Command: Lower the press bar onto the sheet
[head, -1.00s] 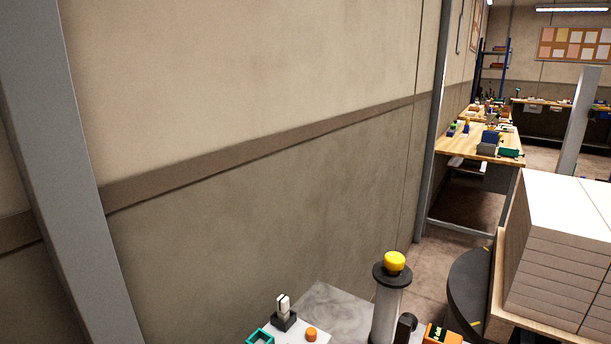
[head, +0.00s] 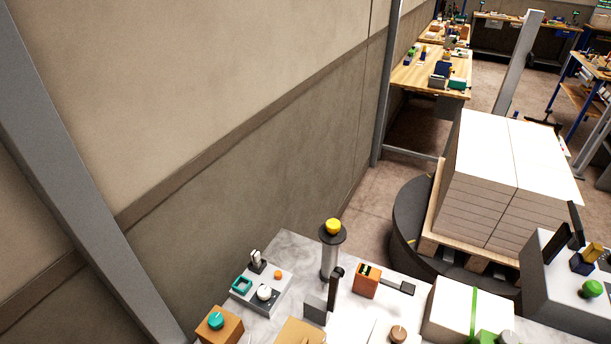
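Neither of my grippers shows in the head view. A pale worktop (head: 345,316) fills the bottom middle. A dark upright plate with a black handle (head: 334,286) stands on it; I cannot tell whether this is the press bar. A flat white piece (head: 380,332), perhaps the sheet, lies at the bottom edge and is cut off by the frame. No bar is clearly seen resting on it. A tan block (head: 300,332) lies to its left and a brown round knob (head: 397,335) to its right.
A yellow-capped post (head: 331,250), an orange device (head: 367,281) and a green-strapped white ream (head: 455,308) stand on the worktop. A grey machine (head: 560,290) is at right. Stacked reams (head: 510,180) sit on a pallet behind. A wall (head: 230,110) bounds the left.

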